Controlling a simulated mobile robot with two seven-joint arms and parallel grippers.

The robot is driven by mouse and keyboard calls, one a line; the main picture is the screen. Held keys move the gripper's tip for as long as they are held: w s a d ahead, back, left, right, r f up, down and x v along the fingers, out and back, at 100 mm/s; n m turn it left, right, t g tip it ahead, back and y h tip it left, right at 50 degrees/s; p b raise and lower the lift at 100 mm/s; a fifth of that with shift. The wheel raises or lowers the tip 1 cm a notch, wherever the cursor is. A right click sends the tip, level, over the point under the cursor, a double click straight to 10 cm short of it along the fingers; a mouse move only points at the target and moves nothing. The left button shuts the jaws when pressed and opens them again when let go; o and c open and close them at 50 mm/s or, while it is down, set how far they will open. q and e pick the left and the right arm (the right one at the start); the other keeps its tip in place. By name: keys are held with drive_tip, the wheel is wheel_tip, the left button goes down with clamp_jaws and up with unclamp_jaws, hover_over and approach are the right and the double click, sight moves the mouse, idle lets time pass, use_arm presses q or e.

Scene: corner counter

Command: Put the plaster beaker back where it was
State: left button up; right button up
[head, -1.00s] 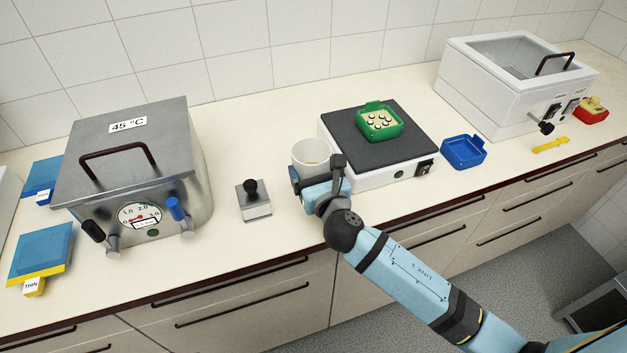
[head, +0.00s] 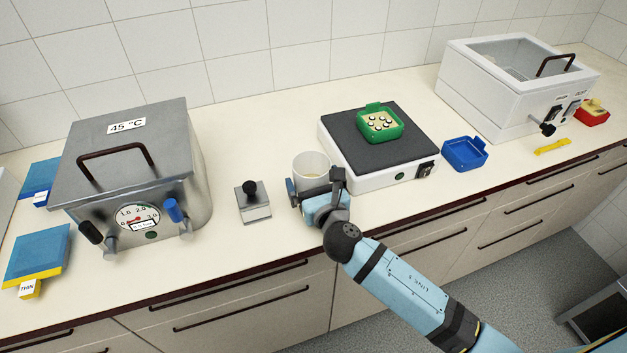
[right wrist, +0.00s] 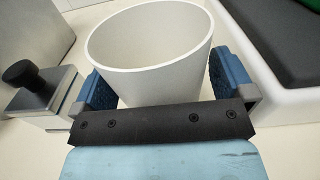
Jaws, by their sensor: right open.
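The white plaster beaker (head: 311,166) is upright at the left side of the white hot plate unit (head: 385,178), and appears to stand on the counter. A small tan patch shows inside it in the head view. In the right wrist view the beaker (right wrist: 150,60) sits between the two blue finger pads of my right gripper (right wrist: 168,90). The gripper (head: 316,188) is open around the beaker, at its near side, with one finger at each side. Its palm hides the beaker's lower front. My left gripper is not in view.
A block with a black knob (head: 253,203) stands close on the left. A steel box marked 45 °C (head: 135,165) is farther left. A green tray (head: 380,124) lies on the hot plate's dark top. A blue tray (head: 464,154) and white glass-lidded box (head: 490,105) are right.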

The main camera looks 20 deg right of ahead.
drive_tip(key=s, duration=1)
drive_tip(key=shift+s+d+b, duration=0.2)
drive_tip(key=shift+s+b, duration=0.15)
drive_tip(key=shift+b, duration=0.05)
drive_tip(key=shift+s+r, duration=0.1)
drive_tip(key=shift+s, duration=0.6)
